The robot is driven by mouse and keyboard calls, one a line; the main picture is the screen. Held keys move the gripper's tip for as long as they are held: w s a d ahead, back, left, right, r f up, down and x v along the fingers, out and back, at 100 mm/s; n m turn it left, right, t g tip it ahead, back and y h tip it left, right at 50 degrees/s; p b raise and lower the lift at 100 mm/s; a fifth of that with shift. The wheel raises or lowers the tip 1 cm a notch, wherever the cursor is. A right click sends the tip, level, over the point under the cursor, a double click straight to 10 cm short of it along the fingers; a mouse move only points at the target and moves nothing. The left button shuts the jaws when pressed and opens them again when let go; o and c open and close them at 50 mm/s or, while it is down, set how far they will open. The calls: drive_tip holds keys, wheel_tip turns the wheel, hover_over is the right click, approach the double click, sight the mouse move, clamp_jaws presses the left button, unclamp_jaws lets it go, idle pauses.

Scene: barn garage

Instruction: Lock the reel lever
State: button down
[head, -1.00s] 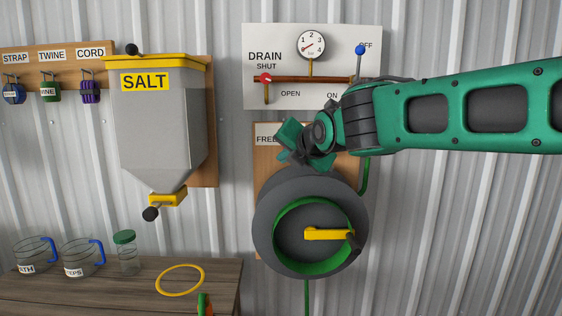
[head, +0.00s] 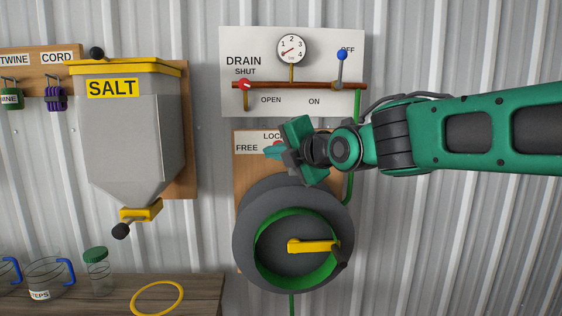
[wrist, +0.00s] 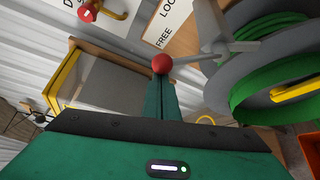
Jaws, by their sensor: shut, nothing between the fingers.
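The hose reel (head: 243,215) hangs on a wooden board, with a green inner ring and a yellow crank (head: 310,246). Its label (head: 250,147) reads FREE at left and "LOC", partly covered, at upper right. The reel lever's red knob (wrist: 162,64) shows in the wrist view on a grey rod running right to a hub beside the reel. In the head view my gripper mostly hides the lever. My gripper (head: 270,151) is shut and empty, with its fingertips at the knob near the label. In the wrist view my fingers (wrist: 162,92) end right at the knob; contact is unclear.
The drain panel (head: 335,100) with a gauge, red-knobbed valve and blue-knobbed lever is just above my gripper. The salt hopper (head: 130,140) hangs to the left. A bench (head: 205,290) with jars and a yellow ring stands below left. The wall at right is clear.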

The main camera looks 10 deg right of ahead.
drive_tip(key=shift+s+d+r+m+t+y, duration=0.1)
drive_tip(key=shift+d+r+m+t+y, duration=0.25)
drive_tip(key=shift+d+m, duration=0.5)
drive_tip(key=shift+s+d+r+m+t+y, duration=0.1)
drive_tip(key=shift+s+d+r+m+t, duration=0.05)
drive_tip(key=shift+d+r+m+t, duration=0.55)
drive_tip(key=shift+s+d+r+m+t+y, duration=0.15)
drive_tip(key=shift+d+m+t+y, duration=0.15)
drive_tip(key=shift+d+m, duration=0.6)
drive_tip(key=shift+d, duration=0.3)
drive_tip(key=a, duration=0.4)
drive_tip(key=v, duration=0.9)
drive_tip(key=shift+s+r, duration=0.15)
drive_tip(key=shift+s, duration=0.35)
drive_tip(key=shift+a, duration=0.15)
